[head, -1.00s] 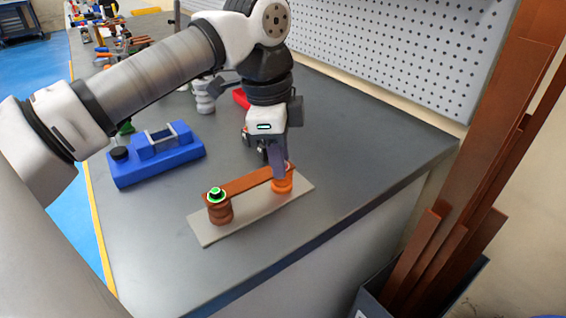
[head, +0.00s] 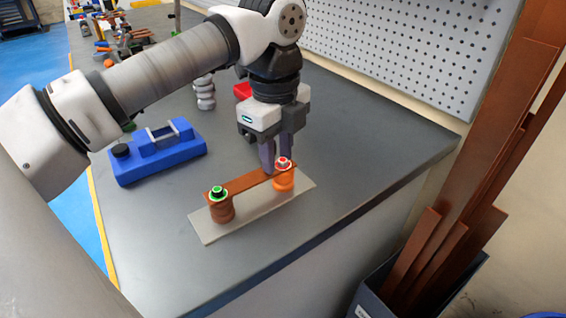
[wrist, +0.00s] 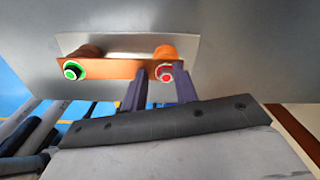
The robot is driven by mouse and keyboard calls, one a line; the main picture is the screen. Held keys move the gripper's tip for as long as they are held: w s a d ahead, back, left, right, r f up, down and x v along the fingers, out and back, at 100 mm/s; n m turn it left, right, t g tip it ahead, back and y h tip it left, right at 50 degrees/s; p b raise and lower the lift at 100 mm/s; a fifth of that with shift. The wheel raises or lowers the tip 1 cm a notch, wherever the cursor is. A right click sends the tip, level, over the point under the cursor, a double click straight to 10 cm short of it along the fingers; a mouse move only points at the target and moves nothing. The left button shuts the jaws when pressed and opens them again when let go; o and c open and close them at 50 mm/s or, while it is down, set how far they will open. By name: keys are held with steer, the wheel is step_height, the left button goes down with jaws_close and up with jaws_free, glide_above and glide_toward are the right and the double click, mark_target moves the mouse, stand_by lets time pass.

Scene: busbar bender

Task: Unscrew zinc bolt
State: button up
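A copper busbar (head: 243,183) spans two round posts on a light grey plate (head: 255,216). At its right end, over an orange post (head: 284,182), sits a bolt with a pale and red top in a ringed seat (head: 283,162). It also shows in the wrist view (wrist: 165,73). A black-headed bolt with a green ring (head: 218,193) sits at the left end, over a brown post (head: 222,212). My gripper (head: 272,164) points down beside the right bolt. In the wrist view its two fingers (wrist: 158,76) are apart with nothing held, their tips close to that bolt; contact cannot be told.
A blue fixture with a black knob (head: 158,152) stands left of the plate. A red object (head: 242,91) and a grey ribbed post (head: 204,92) stand behind. Copper bars (head: 470,190) lean in a bin at right. The bench (head: 375,140) right of the plate is clear.

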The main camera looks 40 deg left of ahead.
steer(key=shift+w+r, duration=0.1)
steer(key=shift+r, duration=0.05)
steer(key=m, duration=0.3)
steer(key=shift+w+r+p, duration=0.1)
steer(key=shift+w+p, duration=0.05)
steer(key=shift+p, duration=0.2)
steer(key=shift+a+m, duration=0.1)
steer(key=shift+m, duration=1.3)
steer(key=m, duration=0.5)
steer(key=shift+w+m+p, duration=0.25)
steer(key=shift+m+p, duration=0.1)
steer(key=shift+m, duration=0.05)
steer(key=shift+m, duration=0.5)
steer(key=shift+s+d, duration=0.1)
steer(key=shift+d, duration=0.2)
